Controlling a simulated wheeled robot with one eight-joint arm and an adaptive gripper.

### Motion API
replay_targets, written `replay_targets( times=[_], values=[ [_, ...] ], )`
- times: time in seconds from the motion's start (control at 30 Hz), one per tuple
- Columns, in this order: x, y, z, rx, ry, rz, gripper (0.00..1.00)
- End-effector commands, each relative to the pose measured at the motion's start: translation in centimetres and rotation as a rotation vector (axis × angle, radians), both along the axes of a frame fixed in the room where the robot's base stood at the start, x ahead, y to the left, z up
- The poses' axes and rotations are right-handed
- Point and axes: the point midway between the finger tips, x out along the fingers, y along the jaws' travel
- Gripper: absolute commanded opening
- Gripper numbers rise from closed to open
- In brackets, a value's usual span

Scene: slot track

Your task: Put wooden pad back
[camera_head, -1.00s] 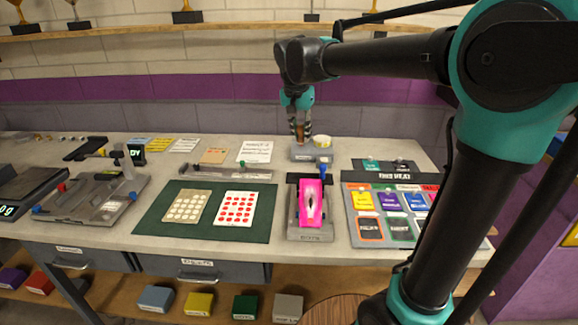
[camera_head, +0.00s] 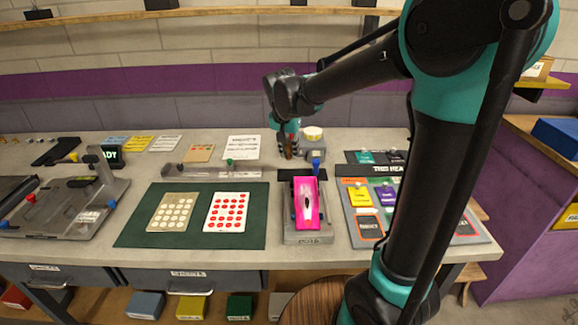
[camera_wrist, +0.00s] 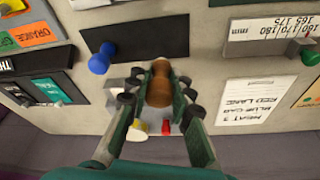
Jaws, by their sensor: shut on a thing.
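The wooden pad (camera_wrist: 159,84), a brown turned piece with a rounded end, is between my gripper's fingers (camera_wrist: 158,98) in the wrist view. The fingers are shut on it from both sides. In the head view my gripper (camera_head: 289,150) points down at the back of the bench, with the brown pad (camera_head: 288,146) small between its fingers. A grey block (camera_head: 313,153) with a round pale tin (camera_head: 312,133) stands just right of the gripper. I cannot tell whether the pad touches the bench; part of it is hidden by the fingers.
A pink car (camera_head: 308,203) sits on a grey stand in front of the gripper. A blue knob (camera_head: 316,165) rises behind the car. A grey rail plate (camera_head: 200,172) and a white card (camera_head: 241,147) lie to the left. A heat board (camera_head: 370,225) lies right.

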Motion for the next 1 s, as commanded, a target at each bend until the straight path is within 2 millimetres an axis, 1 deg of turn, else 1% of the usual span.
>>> replay_targets(
  times=[0.07, 0.27, 0.4, 0.5, 0.93, 0.97, 1.0],
  values=[
    [0.0, 0.0, -1.1, 0.000, 0.000, 0.000, 0.00],
    [0.0, 0.0, -2.6, 0.000, 0.000, 0.000, 0.00],
    [0.0, 0.0, -4.5, 0.000, 0.000, 0.000, 0.00],
    [0.0, 0.0, -5.5, 0.000, 0.000, 0.000, 0.00],
    [0.0, 0.0, -6.1, 0.000, 0.000, 0.000, 0.00],
    [0.0, 0.0, -6.1, 0.000, 0.000, 0.000, 0.23],
    [0.0, 0.0, -6.1, 0.000, 0.000, 0.000, 0.28]
  ],
)
